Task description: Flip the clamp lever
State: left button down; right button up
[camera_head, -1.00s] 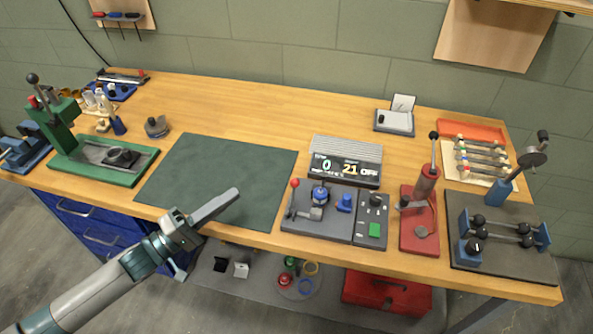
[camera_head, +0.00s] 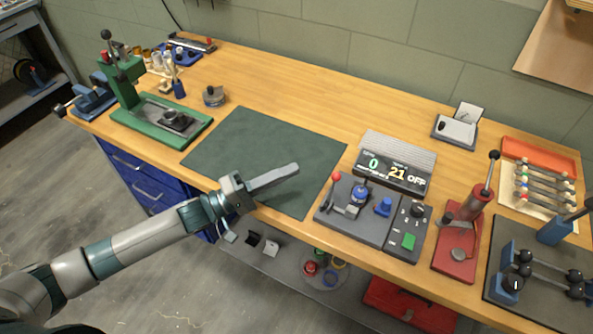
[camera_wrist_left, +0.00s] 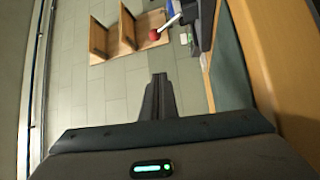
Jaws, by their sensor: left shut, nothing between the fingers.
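A grey fixture (camera_head: 335,220) sits at the front edge of the bench. At its left end stands a lever with a red ball (camera_head: 337,176), which I take to be the clamp lever. Beside it is a blue round part (camera_head: 360,190) with a grey clamp arm. My left gripper (camera_head: 296,169) is shut and empty, over the dark mat's right part, left of the red ball and apart from it. In the left wrist view the shut fingers (camera_wrist_left: 158,85) point up the picture; the red ball (camera_wrist_left: 154,35) shows beyond them on a pale rod. My right gripper is out of view.
A display box (camera_head: 395,175) reading 0, 21 and OFF stands behind the fixture. A control panel (camera_head: 407,235) with a green button adjoins it on the right, then a red press (camera_head: 460,255). The dark mat (camera_head: 245,150) is bare. A green press (camera_head: 150,125) stands left.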

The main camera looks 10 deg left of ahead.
aim_at(333, 187)
pick_arm(q)
jog(key=shift+w+d+r, duration=0.2)
jog(key=shift+w+d, duration=0.05)
jog(key=shift+d, duration=0.15)
jog(key=d+p, duration=0.5)
jog(key=d, duration=0.2)
jog(key=shift+w+d+r, duration=0.25)
jog(key=shift+w+d, duration=0.1)
jog(key=shift+d, duration=0.05)
jog(key=shift+s+a+r, duration=0.1)
jog(key=shift+s, duration=0.15)
